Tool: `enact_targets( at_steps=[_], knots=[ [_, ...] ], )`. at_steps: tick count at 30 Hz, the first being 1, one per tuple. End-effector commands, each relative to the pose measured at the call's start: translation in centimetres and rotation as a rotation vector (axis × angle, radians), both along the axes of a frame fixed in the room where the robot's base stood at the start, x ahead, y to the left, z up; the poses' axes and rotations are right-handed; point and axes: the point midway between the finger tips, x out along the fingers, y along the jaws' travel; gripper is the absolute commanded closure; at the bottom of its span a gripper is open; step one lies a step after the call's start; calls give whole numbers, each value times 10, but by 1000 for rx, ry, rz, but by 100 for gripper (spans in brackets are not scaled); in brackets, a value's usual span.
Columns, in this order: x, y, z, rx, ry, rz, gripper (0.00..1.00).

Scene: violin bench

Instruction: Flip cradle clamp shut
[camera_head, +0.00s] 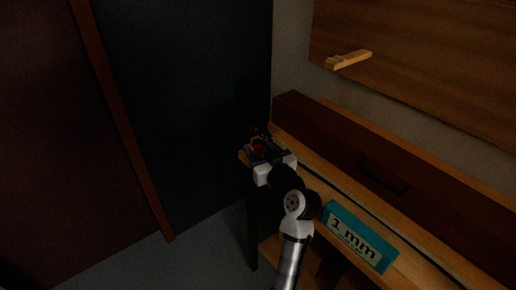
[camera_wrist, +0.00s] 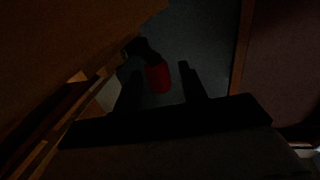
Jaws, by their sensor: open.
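The cradle clamp shows as a small dark piece with a red part (camera_head: 259,149) at the far left end of the bench, partly hidden by my arm. In the wrist view the red part (camera_wrist: 158,77) sits on a dark lever-like arm (camera_wrist: 142,50) between my fingers and beyond them. My gripper (camera_wrist: 157,82) is open, its two dark fingers apart on either side of the red part. I see no contact. The picture is very dark, so the clamp's exact position and the gap are hard to tell. The cradle itself I cannot make out clearly.
The wooden bench (camera_head: 413,262) runs along the wall, with a teal "1 mm" box (camera_head: 360,236) at its front. A long dark red-brown box (camera_head: 335,143) with a handle lies behind. A wooden peg (camera_head: 348,60) juts from the wall board. Floor left of the bench is clear.

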Motion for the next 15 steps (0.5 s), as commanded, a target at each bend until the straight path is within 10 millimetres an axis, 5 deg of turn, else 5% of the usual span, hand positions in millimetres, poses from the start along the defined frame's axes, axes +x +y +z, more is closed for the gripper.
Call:
enact_targets(
  at_steps=[15],
  knots=[
    [-88,-42,-2,0,1,-4,58]
  ],
)
